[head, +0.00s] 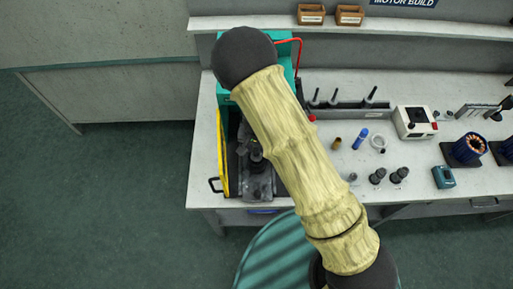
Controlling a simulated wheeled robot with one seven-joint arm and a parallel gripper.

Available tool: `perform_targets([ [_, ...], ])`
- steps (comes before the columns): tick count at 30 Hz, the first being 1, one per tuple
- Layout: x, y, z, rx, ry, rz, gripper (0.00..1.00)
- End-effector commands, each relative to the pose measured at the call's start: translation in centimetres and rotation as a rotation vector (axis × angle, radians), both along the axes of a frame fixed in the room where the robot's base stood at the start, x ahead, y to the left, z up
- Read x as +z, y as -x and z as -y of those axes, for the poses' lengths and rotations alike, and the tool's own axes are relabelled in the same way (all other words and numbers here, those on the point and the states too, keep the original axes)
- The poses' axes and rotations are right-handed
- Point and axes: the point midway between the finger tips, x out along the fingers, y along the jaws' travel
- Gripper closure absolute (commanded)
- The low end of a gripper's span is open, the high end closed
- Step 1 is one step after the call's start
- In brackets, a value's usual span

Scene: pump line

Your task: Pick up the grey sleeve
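I cannot tell for sure which part is the grey sleeve. A pale grey-white ring-shaped part (379,142) lies on the workbench (320,190), right of a blue cylinder (360,138). Several small dark grey round parts (377,177) stand nearer the front edge. A short brown cylinder (337,143) stands to their left. My arm, in a yellowish cover, crosses the middle of the view and hides part of the bench. I cannot make out my gripper; its fingers are not visible.
A teal machine (226,97) with a yellow side plate (225,150) stands at the bench's left end. Behind the small parts is a rack with dark upright pegs (345,108). A white box device (414,122), a copper-wound motor part (468,148) and a teal meter (443,177) stand right.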

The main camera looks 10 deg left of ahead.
Motion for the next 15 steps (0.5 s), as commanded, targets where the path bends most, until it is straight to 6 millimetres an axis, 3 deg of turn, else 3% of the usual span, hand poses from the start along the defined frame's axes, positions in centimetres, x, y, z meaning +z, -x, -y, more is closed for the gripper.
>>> perform_targets([
  [1,0.01,0.0,0.0,0.0,0.0,0.0,0.72],
  [4,0.01,0.0,0.0,0.0,0.0,0.0,0.92],
  [15,0.21,-0.01,-0.01,0.0,0.0,0.0,0.92],
])
